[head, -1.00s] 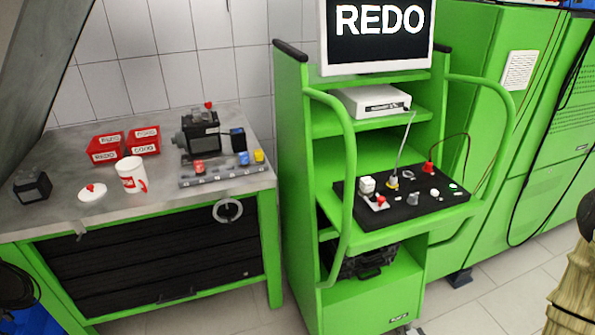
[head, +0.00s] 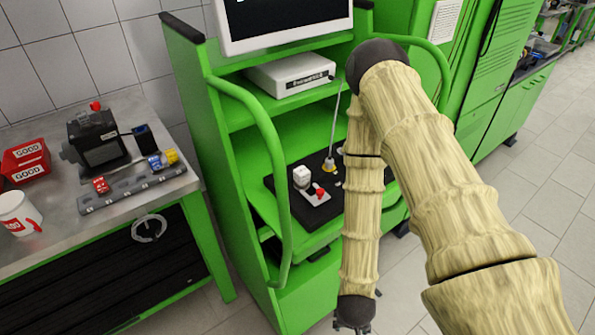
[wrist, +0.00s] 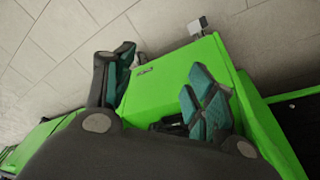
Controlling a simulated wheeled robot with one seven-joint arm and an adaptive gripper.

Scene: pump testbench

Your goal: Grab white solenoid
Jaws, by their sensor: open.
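A small white block (head: 303,176), which looks like the white solenoid, stands on the black mat (head: 284,204) of the green test cart, next to a small red-topped part. My gripper (wrist: 163,88) is open and empty in the wrist view, its teal-padded fingers apart above the green cart's lower part and the floor. In the head view only a bit of my gripper (head: 356,322) shows at the bottom edge, below and right of the white block, well apart from it. The white block is not seen in the wrist view. My arm hides the right part of the mat.
The cart's curved green handrail (head: 268,150) rises left of the mat. A thin upright probe (head: 331,130) stands behind the white block. A white box (head: 290,74) sits on the shelf above. A workbench at left holds a pump (head: 98,140), a grey rack (head: 133,187) and a mug (head: 17,213).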

